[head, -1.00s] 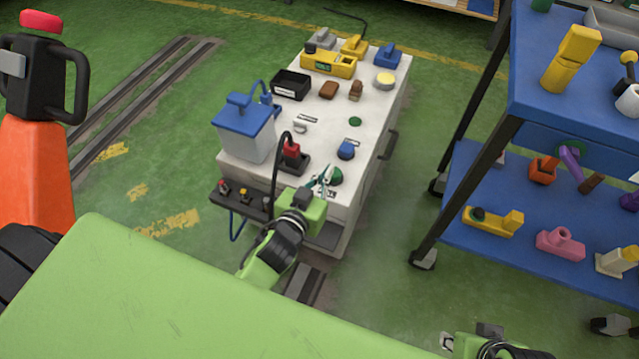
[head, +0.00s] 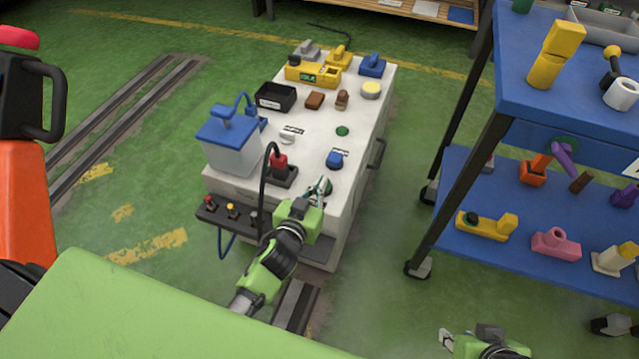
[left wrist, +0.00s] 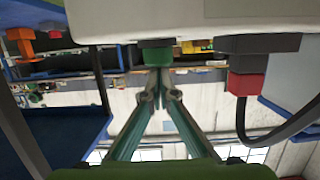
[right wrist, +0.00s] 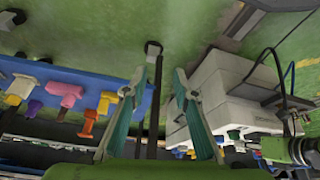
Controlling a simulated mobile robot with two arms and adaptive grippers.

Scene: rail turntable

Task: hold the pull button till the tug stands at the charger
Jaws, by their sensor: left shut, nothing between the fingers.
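A green button (head: 328,187) sits on the near end of the white cabinet's top (head: 318,150). My left gripper (head: 321,187) is at it with fingers closed and empty. In the left wrist view the closed fingertips (left wrist: 160,78) are right at the green button (left wrist: 157,55); I cannot tell whether it is pressed. My right gripper (head: 455,342) is low at the bottom edge, and its fingers stand apart and empty in the right wrist view (right wrist: 160,80). I cannot make out which thing is the tug or the charger.
Beside the left gripper are a red switch with a black cable (head: 280,162) and a blue knob (head: 334,159). A blue-lidded box (head: 232,145) stands at left. A blue shelf cart (head: 470,190) is at right. Floor rails (head: 120,125) run at left.

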